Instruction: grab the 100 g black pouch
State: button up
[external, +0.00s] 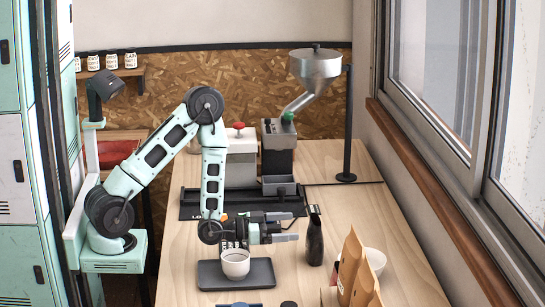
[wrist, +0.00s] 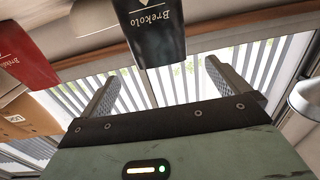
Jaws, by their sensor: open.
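A black pouch (external: 314,245) stands upright on the wooden counter, to the right of my gripper (external: 293,226). In the wrist view the black pouch (wrist: 152,30) hangs upside down at the top, with "Brekolo" lettering; no weight is readable. My gripper's two fingers (wrist: 165,85) are spread apart with nothing between them. The pouch lies beyond the fingertips, roughly between them sideways, and does not appear to be touched. In the external view the fingers point right, toward the pouch's upper part.
A white cup (external: 236,264) stands on a dark tray (external: 262,280) below my gripper. Brown pouches (external: 352,262) and a white bowl (external: 376,260) are right of the black pouch. A red pouch (wrist: 22,55) shows in the wrist view. A grinder (external: 279,145) and metal hopper (external: 315,68) stand behind.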

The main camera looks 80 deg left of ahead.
aim_at(315, 224)
jog(key=w+b, duration=0.1)
jog(key=w, duration=0.2)
jog(key=shift+w+a+r, duration=0.1)
jog(key=shift+w, duration=0.2)
jog(key=shift+w+p, duration=0.4)
jog(key=shift+w, duration=3)
jog(key=shift+a, duration=0.1)
jog(key=c, duration=1.1)
